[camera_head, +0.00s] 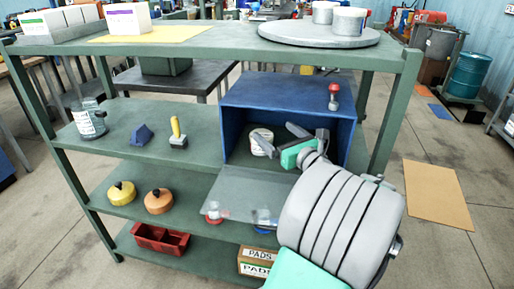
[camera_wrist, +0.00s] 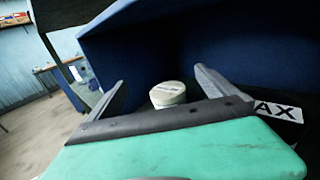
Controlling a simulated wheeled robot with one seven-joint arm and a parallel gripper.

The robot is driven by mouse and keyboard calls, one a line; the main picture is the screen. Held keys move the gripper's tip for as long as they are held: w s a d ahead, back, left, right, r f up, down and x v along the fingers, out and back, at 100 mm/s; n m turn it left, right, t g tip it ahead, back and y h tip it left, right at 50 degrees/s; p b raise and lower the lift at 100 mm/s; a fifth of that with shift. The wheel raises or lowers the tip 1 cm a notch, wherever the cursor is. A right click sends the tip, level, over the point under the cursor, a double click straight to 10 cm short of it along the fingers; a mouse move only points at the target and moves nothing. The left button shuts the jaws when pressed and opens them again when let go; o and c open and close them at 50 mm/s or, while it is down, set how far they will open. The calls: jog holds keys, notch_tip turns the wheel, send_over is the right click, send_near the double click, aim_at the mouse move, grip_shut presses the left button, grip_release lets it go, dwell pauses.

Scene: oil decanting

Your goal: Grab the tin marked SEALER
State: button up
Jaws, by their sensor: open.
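A pale tin (camera_head: 262,142) stands inside the open-fronted blue box (camera_head: 285,93) on the middle shelf. Its lettering is too small to read, so I cannot tell whether it says SEALER. In the wrist view the tin (camera_wrist: 168,94) shows between and beyond my fingers, with its lower part hidden behind my gripper's green body. My gripper (camera_head: 279,138) is inside the box opening, open and empty; its two spread fingers also show in the wrist view (camera_wrist: 160,80). A white label ending in "AX" (camera_wrist: 277,110) is to the right of the right finger.
A clear flap (camera_head: 240,192) hangs down at the box's front. A red-topped item (camera_head: 333,97) is at the box's upper right. Two tins sit on a grey round plate (camera_head: 290,37) on top. A labelled jar (camera_head: 88,122) and a yellow-handled tool (camera_head: 177,132) stand left.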

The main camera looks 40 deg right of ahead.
jog(key=b, duration=0.1)
send_near(264, 136)
jog(key=shift+w, duration=1.1)
jog(key=shift+w+d+f, duration=0.1)
jog(key=shift+w, duration=0.25)
jog(key=w, duration=0.4)
jog(key=w+d+b, duration=0.1)
jog(key=w, duration=0.1)
jog(key=shift+w, duration=0.4)
jog(key=c, duration=1.8)
jog(key=shift+r, duration=0.2)
